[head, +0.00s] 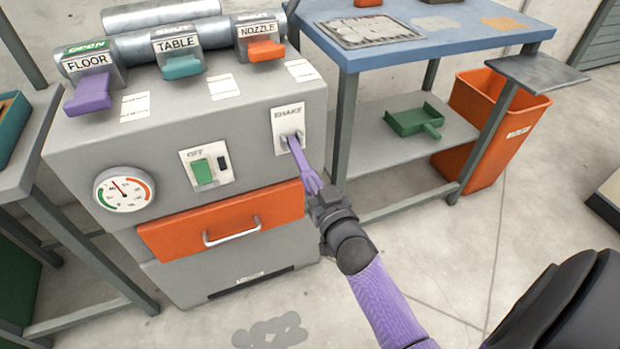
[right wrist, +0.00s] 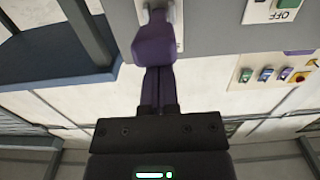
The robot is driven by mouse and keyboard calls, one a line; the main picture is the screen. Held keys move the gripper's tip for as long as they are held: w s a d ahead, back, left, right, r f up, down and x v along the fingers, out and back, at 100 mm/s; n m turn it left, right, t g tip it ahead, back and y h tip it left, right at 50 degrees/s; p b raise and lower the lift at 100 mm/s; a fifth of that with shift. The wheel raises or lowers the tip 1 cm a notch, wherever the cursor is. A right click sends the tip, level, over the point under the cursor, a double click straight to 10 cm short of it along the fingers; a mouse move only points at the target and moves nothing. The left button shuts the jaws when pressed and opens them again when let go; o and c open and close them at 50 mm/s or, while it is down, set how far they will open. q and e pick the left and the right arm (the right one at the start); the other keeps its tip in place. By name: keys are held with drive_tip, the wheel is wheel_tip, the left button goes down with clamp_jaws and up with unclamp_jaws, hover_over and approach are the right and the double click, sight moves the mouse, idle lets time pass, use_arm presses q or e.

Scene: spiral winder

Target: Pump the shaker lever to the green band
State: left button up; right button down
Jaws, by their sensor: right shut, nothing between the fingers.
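The purple shaker lever (head: 299,152) sticks out from a white plate marked SHAKE on the front of the grey machine. Its thick purple end also shows in the right wrist view (right wrist: 153,44). My right gripper (head: 313,184) is at the lever's outer end, fingers shut with nothing between them. In the right wrist view the closed fingers (right wrist: 158,88) meet or overlap the lever end; I cannot tell if they touch. The round gauge (head: 124,189) has a green band at left and orange at right; its needle points up and left. My left gripper is not in view.
An orange drawer (head: 222,220) with a silver handle lies below the lever. A green switch (head: 202,171) sits left of it. Labelled levers line the machine's top. A blue-topped table (head: 480,32) and an orange bin (head: 505,140) stand to the right.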

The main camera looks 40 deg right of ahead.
wheel_tip(320, 180, down, 3)
drive_tip(key=t+b, duration=0.1)
drive_tip(key=b, duration=0.1)
drive_tip(key=shift+r+t+b, duration=0.1)
drive_tip(key=shift+t+b, duration=0.2)
drive_tip(key=shift+b, duration=0.05)
drive_tip(key=shift+w+f, duration=0.15)
drive_tip(key=shift+f, duration=0.1)
use_arm(q)
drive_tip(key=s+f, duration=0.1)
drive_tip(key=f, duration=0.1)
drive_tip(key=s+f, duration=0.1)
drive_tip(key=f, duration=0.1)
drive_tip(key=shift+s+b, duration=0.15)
drive_tip(key=shift+b, duration=0.2)
use_arm(e)
drive_tip(key=shift+f, duration=0.1)
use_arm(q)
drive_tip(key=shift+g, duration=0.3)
use_arm(e)
drive_tip(key=shift+f, duration=0.1)
